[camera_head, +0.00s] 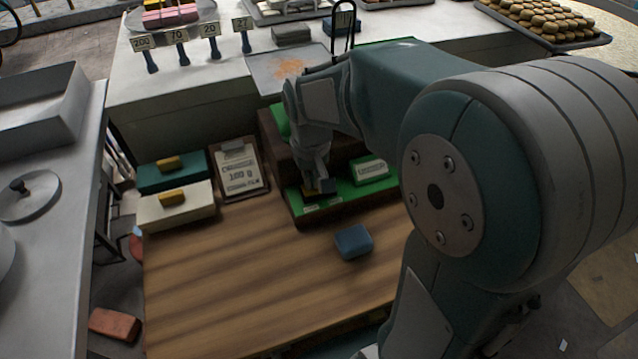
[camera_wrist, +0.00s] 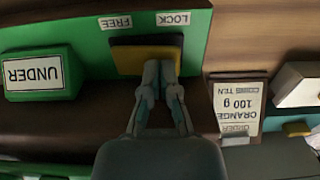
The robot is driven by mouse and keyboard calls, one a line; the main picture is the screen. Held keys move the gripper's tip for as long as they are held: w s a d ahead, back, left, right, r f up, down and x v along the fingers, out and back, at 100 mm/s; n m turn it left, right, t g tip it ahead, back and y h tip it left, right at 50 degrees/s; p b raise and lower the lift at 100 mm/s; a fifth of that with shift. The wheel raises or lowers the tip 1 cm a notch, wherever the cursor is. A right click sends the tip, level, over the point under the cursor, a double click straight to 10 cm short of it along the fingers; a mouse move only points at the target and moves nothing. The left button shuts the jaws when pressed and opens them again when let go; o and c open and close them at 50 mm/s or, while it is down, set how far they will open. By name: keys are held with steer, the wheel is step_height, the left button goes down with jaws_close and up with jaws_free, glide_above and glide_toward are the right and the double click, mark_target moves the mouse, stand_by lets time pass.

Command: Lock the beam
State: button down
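The scale's green base (camera_head: 345,193) sits on the wooden bench. In the wrist view the green panel (camera_wrist: 90,30) carries upside-down FREE (camera_wrist: 116,22) and LOCK (camera_wrist: 173,18) labels. A dark block with a yellow face (camera_wrist: 130,60) lies beside both labels; a bit of yellow (camera_head: 309,187) shows in the head view. My gripper (camera_wrist: 159,72) has its fingertips close together at the yellow face, nearer the LOCK side. It looks shut, with no object visible between the fingers. In the head view my gripper (camera_head: 318,183) reaches down to the base. The beam is mostly hidden behind my arm.
An order card reading ORANGE 100 g (camera_head: 240,168), a teal box (camera_head: 160,178) and a cream box (camera_head: 165,214) lie left. A pan (camera_head: 270,70) holds orange powder. A blue block (camera_head: 353,242) sits in front.

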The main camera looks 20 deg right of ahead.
steer(key=shift+f, duration=0.15)
steer(key=shift+r, duration=3.5)
steer(key=shift+s+r, duration=0.1)
steer(key=s+r+t, duration=0.2)
steer(key=s+t, duration=0.3)
steer(key=s, duration=0.9)
steer(key=shift+r+t, duration=0.3)
steer(key=shift+r, duration=0.05)
